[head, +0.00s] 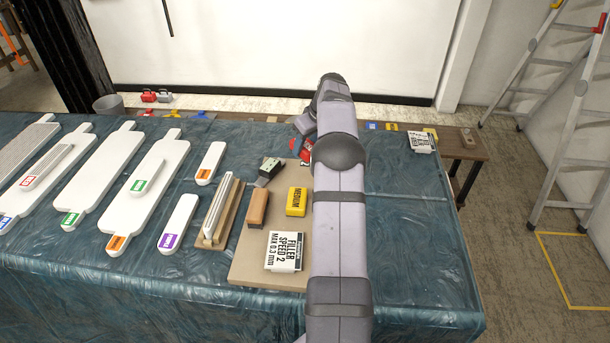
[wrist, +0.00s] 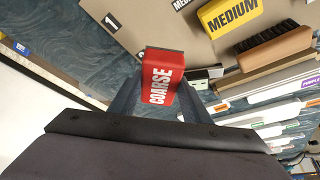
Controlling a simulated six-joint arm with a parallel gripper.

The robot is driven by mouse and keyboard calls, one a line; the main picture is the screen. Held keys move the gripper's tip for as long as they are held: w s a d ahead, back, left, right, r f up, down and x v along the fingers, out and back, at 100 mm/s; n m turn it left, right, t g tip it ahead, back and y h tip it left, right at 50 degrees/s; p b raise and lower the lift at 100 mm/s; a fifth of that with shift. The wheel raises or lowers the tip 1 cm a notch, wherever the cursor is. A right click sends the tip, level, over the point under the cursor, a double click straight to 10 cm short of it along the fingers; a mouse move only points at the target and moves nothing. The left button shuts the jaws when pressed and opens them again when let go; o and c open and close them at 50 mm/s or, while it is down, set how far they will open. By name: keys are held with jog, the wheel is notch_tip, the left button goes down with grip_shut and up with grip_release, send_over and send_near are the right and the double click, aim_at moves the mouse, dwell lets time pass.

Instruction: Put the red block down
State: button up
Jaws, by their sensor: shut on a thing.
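The red block (wrist: 161,78), marked COARSE, is between the fingers of my gripper (wrist: 158,95) in the wrist view. My gripper is shut on it, with one finger on each side. In the head view the red block (head: 306,148) shows only in part beside my arm, which hides most of the gripper. It appears near the far edge of the covered table, beyond the tan board. I cannot tell whether its underside touches anything.
The tan board (head: 248,270) carries a yellow MEDIUM block (head: 297,202), a brown brush (head: 258,207) and a white filler packet (head: 284,252). White paddles (head: 102,181) fill the left. The table's right side (head: 405,220) is mostly clear.

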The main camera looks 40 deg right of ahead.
jog(key=shift+f+p, duration=1.25)
jog(key=shift+f, duration=3.6)
jog(key=shift+f, duration=0.2)
jog(key=o, duration=1)
jog(key=shift+r, duration=0.1)
